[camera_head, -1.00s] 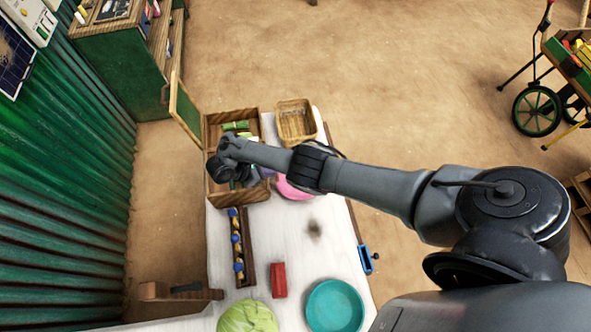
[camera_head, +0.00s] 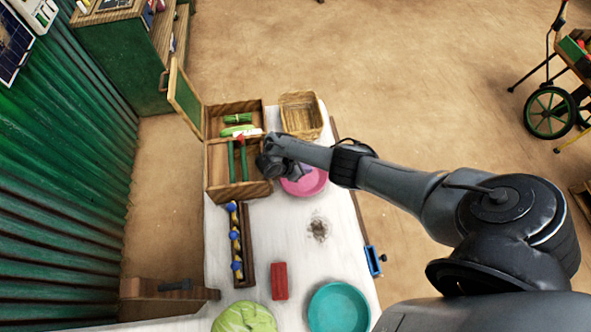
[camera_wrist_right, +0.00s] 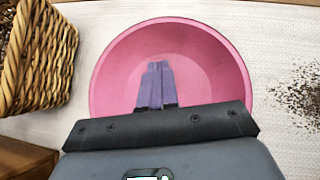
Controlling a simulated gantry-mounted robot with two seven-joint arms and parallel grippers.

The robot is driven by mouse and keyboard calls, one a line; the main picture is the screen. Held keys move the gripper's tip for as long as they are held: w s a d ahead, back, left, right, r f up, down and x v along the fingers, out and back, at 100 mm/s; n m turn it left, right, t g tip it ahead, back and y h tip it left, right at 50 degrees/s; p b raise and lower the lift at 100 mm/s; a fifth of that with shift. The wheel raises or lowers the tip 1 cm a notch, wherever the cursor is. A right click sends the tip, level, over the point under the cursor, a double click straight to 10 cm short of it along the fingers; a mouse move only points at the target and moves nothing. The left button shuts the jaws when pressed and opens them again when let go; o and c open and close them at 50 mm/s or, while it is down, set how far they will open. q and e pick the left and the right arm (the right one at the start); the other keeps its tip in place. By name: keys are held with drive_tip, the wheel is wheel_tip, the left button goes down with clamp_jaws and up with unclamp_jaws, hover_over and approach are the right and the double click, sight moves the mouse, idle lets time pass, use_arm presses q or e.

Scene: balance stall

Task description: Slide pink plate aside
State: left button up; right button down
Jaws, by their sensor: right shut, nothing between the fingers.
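The pink plate (camera_head: 312,184) lies on the white-topped table, right of the wooden box; my right arm hides part of it in the head view. In the right wrist view the pink plate (camera_wrist_right: 215,75) is a round, shallow dish filling the middle. My right gripper (camera_wrist_right: 158,66) is shut and empty, its purple-grey fingers together over the inside of the plate. I cannot tell whether the fingertips touch it. In the head view my right gripper (camera_head: 290,172) is at the plate's left side. My left gripper is in neither view.
A wicker basket (camera_head: 301,118) stands behind the plate. The divided wooden box (camera_head: 209,172) holds green items, its lid (camera_head: 186,100) open at left. A narrow rack (camera_head: 248,270), a red block (camera_head: 279,281) and a teal bowl (camera_head: 337,307) stand nearer. Bare table lies in front of the plate, with a dark speckled patch (camera_head: 319,229).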

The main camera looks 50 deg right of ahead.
drive_tip(key=d, duration=0.1)
drive_tip(key=s+d, duration=0.2)
drive_tip(key=d, duration=0.1)
drive_tip(key=shift+s+f, duration=0.1)
drive_tip(key=shift+f, duration=0.25)
drive_tip(key=shift+s, duration=0.1)
drive_tip(key=shift+d+p, duration=0.15)
drive_tip(key=shift+p, duration=0.15)
drive_tip(key=shift+s+d+r+p, duration=0.15)
drive_tip(key=shift+s+d+p, duration=0.4)
drive_tip(key=shift+d, duration=0.3)
drive_tip(key=shift+s+d, duration=0.15)
drive_tip(key=shift+d, duration=0.15)
drive_tip(key=shift+a, duration=0.1)
drive_tip(key=shift+f, duration=0.2)
drive_tip(key=shift+a, duration=0.1)
